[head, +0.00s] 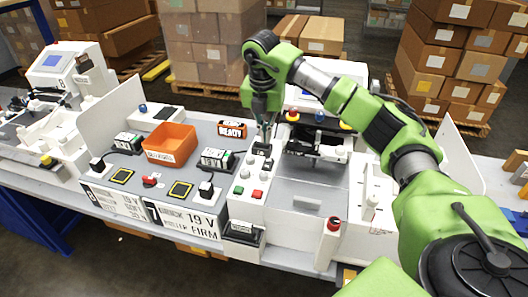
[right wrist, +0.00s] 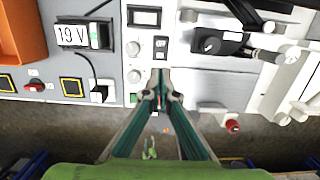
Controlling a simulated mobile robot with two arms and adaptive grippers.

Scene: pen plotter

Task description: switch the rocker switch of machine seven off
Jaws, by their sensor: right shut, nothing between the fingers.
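The rocker switch (head: 268,163) is a small black switch on the white control strip in the middle of the machine. In the right wrist view it is a dark rectangle (right wrist: 160,48) just beyond the fingertips; which side is pressed is too small to tell. My right gripper (head: 267,140) is shut and empty, pointing down above the strip near the switch. In the right wrist view its fingertips (right wrist: 161,77) meet on the near side of the switch; contact is not visible. My left gripper is not in view.
White knobs (head: 245,173), a red button (head: 257,193) and a green button (head: 265,178) sit close to the switch. An orange bin (head: 171,144) stands to the left. A red knob (head: 334,224) stands at the front right. Cardboard boxes (head: 456,60) are stacked behind.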

